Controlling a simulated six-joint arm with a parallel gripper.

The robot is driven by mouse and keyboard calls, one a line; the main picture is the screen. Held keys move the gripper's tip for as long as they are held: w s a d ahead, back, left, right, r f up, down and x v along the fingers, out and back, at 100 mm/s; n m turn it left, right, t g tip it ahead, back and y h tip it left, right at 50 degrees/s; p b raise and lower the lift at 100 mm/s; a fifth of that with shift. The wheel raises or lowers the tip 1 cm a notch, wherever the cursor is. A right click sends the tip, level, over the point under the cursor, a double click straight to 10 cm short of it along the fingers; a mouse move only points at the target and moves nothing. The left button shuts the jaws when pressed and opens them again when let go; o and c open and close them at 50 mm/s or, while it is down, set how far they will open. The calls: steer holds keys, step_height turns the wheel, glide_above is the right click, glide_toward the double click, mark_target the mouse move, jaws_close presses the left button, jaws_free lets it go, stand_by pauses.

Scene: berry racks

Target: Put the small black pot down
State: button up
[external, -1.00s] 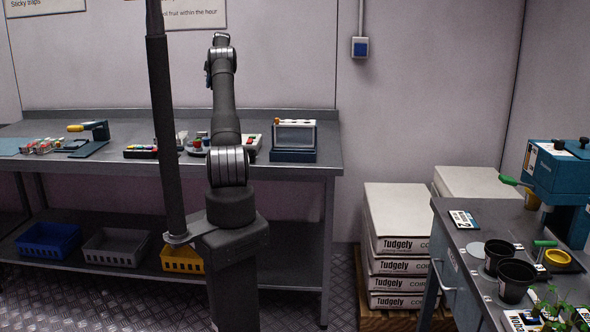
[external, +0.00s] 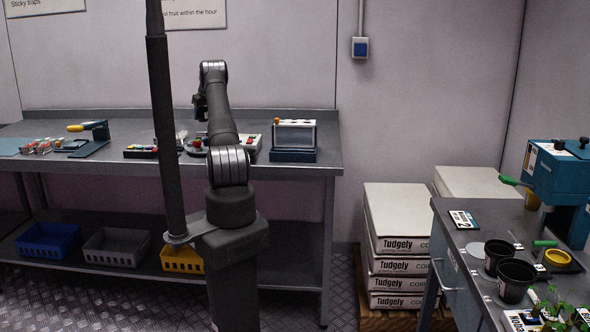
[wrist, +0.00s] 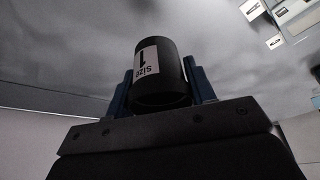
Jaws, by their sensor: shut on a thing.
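The small black pot (wrist: 172,78) is held between the two blue fingers of my gripper (wrist: 160,88) in the wrist view. It has a white label reading "Size 1". A finger stands on each side of it, and a grey surface lies beyond it.
Bare bench shows along the front. A right-hand bench holds two larger black pots (external: 515,279). Crates (external: 48,240) sit on the lower shelf.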

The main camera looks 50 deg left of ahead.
mark_target(195, 133)
steer(key=s+a+f, duration=0.2)
steer(key=a, duration=0.1)
steer(key=shift+s+f, duration=0.15)
steer(key=shift+f, duration=2)
steer(key=shift+f, duration=0.15)
steer(key=o, duration=0.9)
steer(key=shift+r, duration=0.3)
steer(key=v, duration=1.1)
steer(key=shift+d+r, duration=0.2)
steer(key=shift+r, duration=0.15)
